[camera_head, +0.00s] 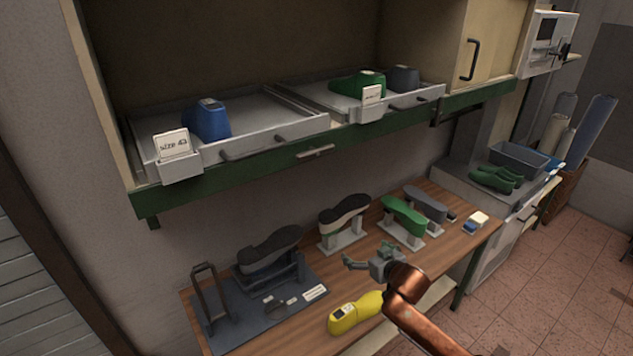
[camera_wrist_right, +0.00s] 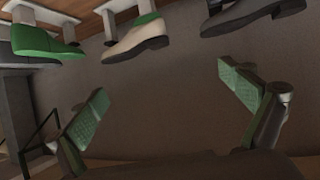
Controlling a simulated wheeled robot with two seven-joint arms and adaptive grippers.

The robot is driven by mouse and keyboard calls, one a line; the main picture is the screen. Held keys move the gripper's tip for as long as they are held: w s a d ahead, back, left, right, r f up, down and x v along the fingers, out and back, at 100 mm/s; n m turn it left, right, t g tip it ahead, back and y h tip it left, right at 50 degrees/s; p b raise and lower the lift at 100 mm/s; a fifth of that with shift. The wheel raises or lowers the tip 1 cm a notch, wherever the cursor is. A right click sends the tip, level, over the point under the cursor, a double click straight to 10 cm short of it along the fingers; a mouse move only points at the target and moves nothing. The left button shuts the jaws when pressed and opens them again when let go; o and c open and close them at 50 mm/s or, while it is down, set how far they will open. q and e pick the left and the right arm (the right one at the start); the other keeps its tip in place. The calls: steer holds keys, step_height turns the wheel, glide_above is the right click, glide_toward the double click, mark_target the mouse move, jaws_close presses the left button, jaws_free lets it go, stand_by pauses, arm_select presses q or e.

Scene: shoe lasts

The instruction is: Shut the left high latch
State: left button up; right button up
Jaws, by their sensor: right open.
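The high shelf has a green front rail (camera_head: 240,172). A light metal bar (camera_head: 315,152), which looks like a latch, sits on this rail below the right end of the left grey tray (camera_head: 270,128). It lies nearly level; I cannot tell if it is shut. My right gripper (camera_head: 368,260) is over the wooden bench, well below and to the right of the bar. It is open and empty; in the right wrist view its green-padded fingers (camera_wrist_right: 165,103) are wide apart. My left gripper is not in view.
The left tray holds a blue last (camera_head: 207,120) and a "size 43" card (camera_head: 173,145). Green and dark lasts stand in the right tray (camera_head: 425,95). Several lasts stand along the bench, and a yellow last (camera_head: 354,313) lies near my right gripper. Space before the rail is clear.

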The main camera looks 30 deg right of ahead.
steer(key=w+a+r+n+t+y, duration=0.1)
steer(key=a+r+t, duration=0.15)
steer(key=r, duration=0.75)
steer(key=w+a+r+t, duration=0.1)
steer(key=a+r, duration=0.2)
steer(key=r, duration=0.8)
steer(key=n+t+y+p, duration=0.2)
steer(key=y, duration=0.1)
glide_toward(318, 153)
steer(key=w, duration=0.7)
steer(key=w+p, duration=0.1)
steer(key=w, duration=0.1)
steer(key=shift+w+a+r, duration=0.15)
steer(key=shift+w+a, duration=0.15)
steer(key=shift+a, duration=0.1)
steer(key=shift+w, duration=0.6)
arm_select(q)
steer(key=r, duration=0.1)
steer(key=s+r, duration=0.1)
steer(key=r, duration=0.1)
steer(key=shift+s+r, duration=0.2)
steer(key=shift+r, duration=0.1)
arm_select(e)
steer(key=shift+c, duration=0.3)
steer(key=shift+c, duration=0.7)
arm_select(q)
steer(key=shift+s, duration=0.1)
arm_select(e)
steer(key=c, duration=1)
